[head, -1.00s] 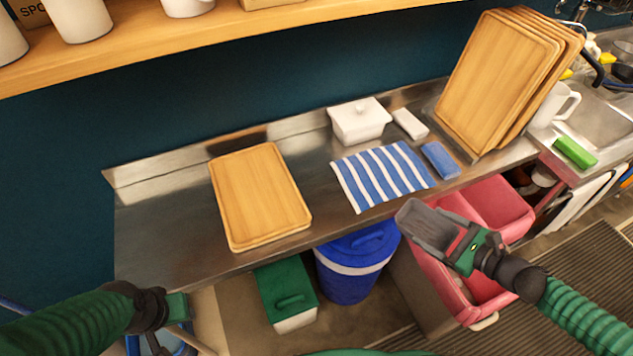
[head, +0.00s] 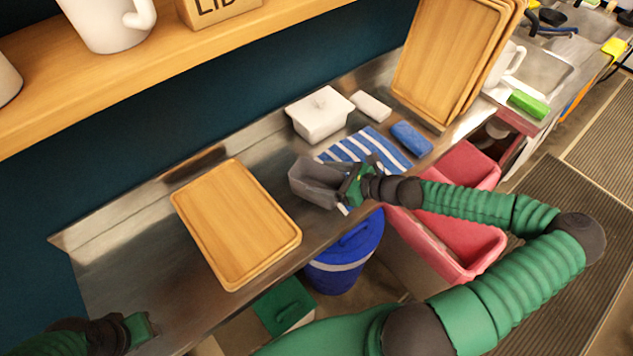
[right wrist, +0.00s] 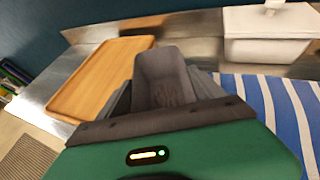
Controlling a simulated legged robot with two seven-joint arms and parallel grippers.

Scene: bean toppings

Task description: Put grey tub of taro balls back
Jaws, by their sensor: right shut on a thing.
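The grey tub (head: 314,182) is held in my right gripper (head: 348,188), which is shut on its near right side. The tub is over the steel counter, between the wooden tray and the striped cloth. In the right wrist view the tub (right wrist: 162,72) is upright between the fingers, and its inside looks dark grey; I cannot make out any taro balls. My left gripper (head: 140,328) is at the bottom left, low beside the counter's front, and its fingers are not clear.
A wooden tray (head: 238,225) lies on the counter (head: 130,250). A white lidded dish (head: 320,115), striped cloth (head: 352,148) and blue sponge (head: 411,138) are behind and right. Below are a blue bucket (head: 345,262) and pink bins (head: 462,235). A shelf (head: 150,65) runs above.

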